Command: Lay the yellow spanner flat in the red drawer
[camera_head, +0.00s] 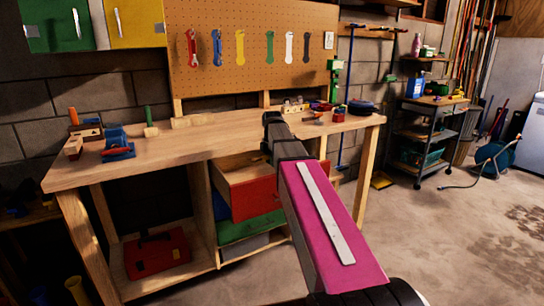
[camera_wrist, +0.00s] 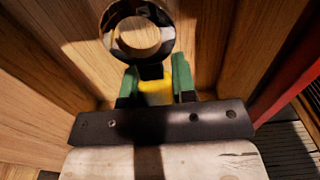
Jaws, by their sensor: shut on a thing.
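In the wrist view my gripper (camera_wrist: 156,82) is shut, its green finger pads on either side of a yellow part of the spanner (camera_wrist: 155,93). A dark and silvery ring (camera_wrist: 112,20), seemingly the spanner's ring end, shows beyond the fingers. The gripper is inside or just over a wooden drawer with a red front (camera_wrist: 292,75). In the head view the red drawer (camera_head: 254,198) is pulled out under the workbench; my arm hides the gripper and part of the drawer. Whether the spanner touches the drawer floor cannot be told.
The workbench (camera_head: 180,143) stands over the drawer. A green drawer (camera_head: 250,226) is below the red one. A red toolbox (camera_head: 157,252) sits on the lower shelf. Several coloured spanner shapes, one yellow (camera_head: 240,47), show on the pegboard (camera_head: 270,25). Floor at right is mostly clear.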

